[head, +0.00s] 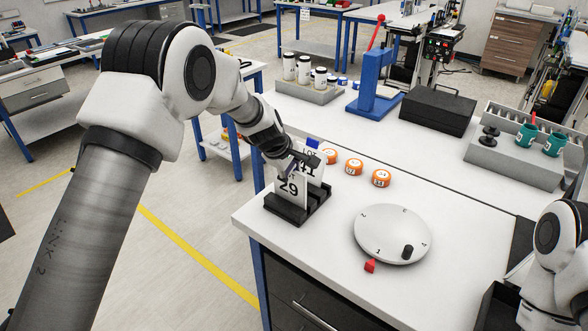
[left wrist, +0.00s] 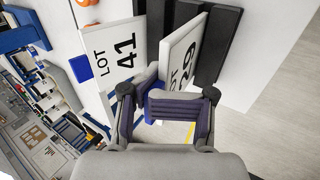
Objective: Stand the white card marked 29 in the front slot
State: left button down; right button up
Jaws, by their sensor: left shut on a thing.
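The white card marked 29 (head: 289,188) is upright at the front of the black slotted rack (head: 318,208); it also shows in the left wrist view (left wrist: 182,52). My left gripper (head: 295,162) is shut on the top of card 29, where a bit of blue shows between the fingers (left wrist: 168,94). The card's lower edge is at the front slot, but I cannot tell how deep it sits. A white card marked 41 (left wrist: 122,48) with a blue tab stands behind it in the rack. My right gripper is out of view.
Several orange-topped pucks (head: 354,167) lie behind the rack. A white round dial plate (head: 390,232) with a black knob is to its right, with a red pointer (head: 370,265). A blue press (head: 374,85) and a black case (head: 432,108) stand farther back.

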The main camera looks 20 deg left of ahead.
pick_arm(q)
jog(key=shift+f, duration=0.4)
jog(key=c, duration=0.6)
grip_release()
jog(key=shift+o, duration=0.2)
jog(key=v, duration=1.2)
